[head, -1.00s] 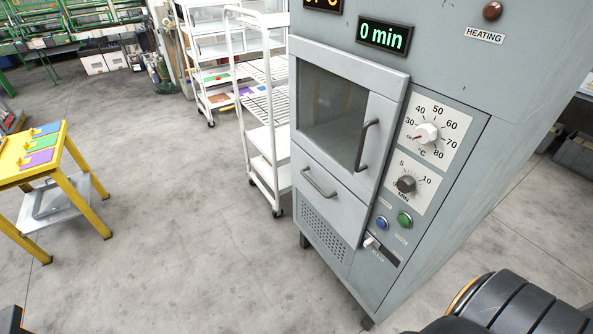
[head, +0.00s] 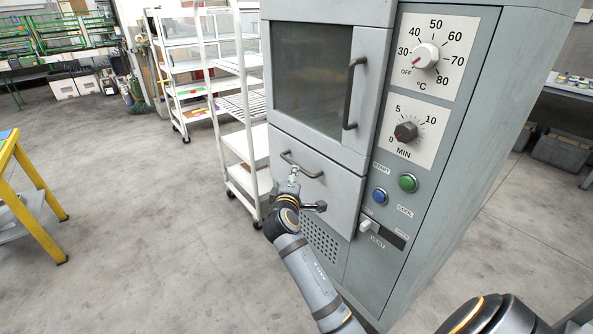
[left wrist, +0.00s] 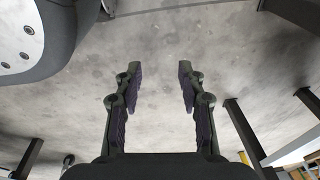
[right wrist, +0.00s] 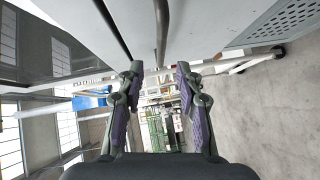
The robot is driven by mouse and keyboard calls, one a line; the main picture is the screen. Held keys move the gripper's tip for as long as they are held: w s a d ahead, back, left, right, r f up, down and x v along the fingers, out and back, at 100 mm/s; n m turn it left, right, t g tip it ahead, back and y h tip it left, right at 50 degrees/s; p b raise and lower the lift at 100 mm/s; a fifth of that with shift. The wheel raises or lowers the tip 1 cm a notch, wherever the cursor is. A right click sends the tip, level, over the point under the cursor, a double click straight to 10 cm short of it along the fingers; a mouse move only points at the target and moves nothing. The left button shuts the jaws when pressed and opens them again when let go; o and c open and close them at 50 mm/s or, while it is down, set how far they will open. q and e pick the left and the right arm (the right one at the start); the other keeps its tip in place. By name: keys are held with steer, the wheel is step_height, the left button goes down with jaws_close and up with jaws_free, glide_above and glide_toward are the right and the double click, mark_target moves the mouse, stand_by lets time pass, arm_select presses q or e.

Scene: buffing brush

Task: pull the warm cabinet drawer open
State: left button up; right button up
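The drawer has a grey bar handle (head: 287,157). My right gripper (head: 293,174) is at this handle, seen from above. In the right wrist view its fingers (right wrist: 159,75) are open, and a bar that looks like the handle (right wrist: 162,35) runs between their tips. I cannot tell whether they touch it. My left gripper (left wrist: 158,75) is open and empty above bare floor in the left wrist view.
The door handle (head: 353,92) sticks out above the drawer. A knob panel (head: 422,85), buttons and a lever switch (head: 366,227) are at the right. A white wheeled rack (head: 240,130) stands close left of the cabinet. A yellow table (head: 30,180) is far left, with clear floor between.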

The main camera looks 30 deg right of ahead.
mark_target(296, 164)
arm_select(q)
steer(key=shift+w+d+r+b, duration=0.2)
steer(key=shift+w+r+b, duration=0.05)
steer(key=shift+w+r, duration=0.3)
steer(key=shift+w+d+r+b, duration=0.2)
steer(key=shift+w+r+b, duration=0.05)
steer(key=shift+w+r, duration=0.25)
arm_select(e)
steer(key=x, duration=0.9)
steer(key=shift+f, duration=0.2)
jaws_close()
